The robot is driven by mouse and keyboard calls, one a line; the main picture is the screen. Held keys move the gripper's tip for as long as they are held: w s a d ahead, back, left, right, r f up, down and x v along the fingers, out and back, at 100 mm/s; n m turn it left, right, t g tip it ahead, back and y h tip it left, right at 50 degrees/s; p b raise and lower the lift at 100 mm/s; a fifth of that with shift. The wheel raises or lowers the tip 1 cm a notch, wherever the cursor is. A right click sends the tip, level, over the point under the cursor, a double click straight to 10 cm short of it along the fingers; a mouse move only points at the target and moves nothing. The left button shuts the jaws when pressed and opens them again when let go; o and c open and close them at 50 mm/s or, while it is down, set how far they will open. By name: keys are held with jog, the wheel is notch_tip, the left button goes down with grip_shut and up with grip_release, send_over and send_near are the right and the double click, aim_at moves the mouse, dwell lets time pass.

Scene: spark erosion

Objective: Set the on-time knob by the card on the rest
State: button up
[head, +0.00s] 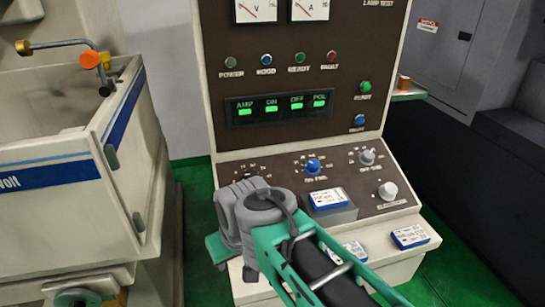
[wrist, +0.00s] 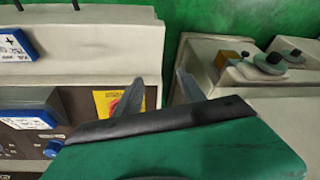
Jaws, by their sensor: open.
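The on-time knob (head: 313,166) is blue and sits in the middle of the sloped panel. In the wrist view, a blue knob (wrist: 53,148) at the lower left appears to be the same one. A white card with a blue edge (head: 328,198) lies on the grey rest (head: 335,214) just below it. The card's writing is too small to read. My gripper (wrist: 160,78) is open and empty, its two grey fingers apart. It is over the cabinet's left edge, to the left of the knob and not touching it. In the head view my arm hides the fingers.
Other knobs are the off-time knob (head: 367,157) and a pale knob (head: 388,190). Two more cards lie on the lower ledge, one at its right (head: 410,236). A red button on a yellow plate (wrist: 110,105) is near my fingers. A machine tank (head: 60,170) stands left.

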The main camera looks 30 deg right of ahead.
jog(key=shift+o, duration=1)
jog(key=w+d+r+b, duration=0.1)
jog(key=w+d+r, duration=0.3)
jog(key=w, duration=0.3)
jog(key=shift+w+d+m, duration=0.2)
jog(key=shift+d+m, duration=0.1)
jog(key=shift+d, duration=0.45)
jog(key=h+b, duration=0.1)
jog(key=b, duration=0.2)
send_near(314, 164)
jog(key=f, duration=0.2)
jog(key=shift+m, duration=0.4)
jog(key=x, duration=0.6)
jog(key=shift+w+d+f+b, duration=0.2)
jog(key=shift+w+b, duration=0.2)
jog(key=shift+w, duration=0.1)
jog(key=shift+w+f, duration=0.15)
jog(key=shift+f, duration=0.2)
grip_shut()
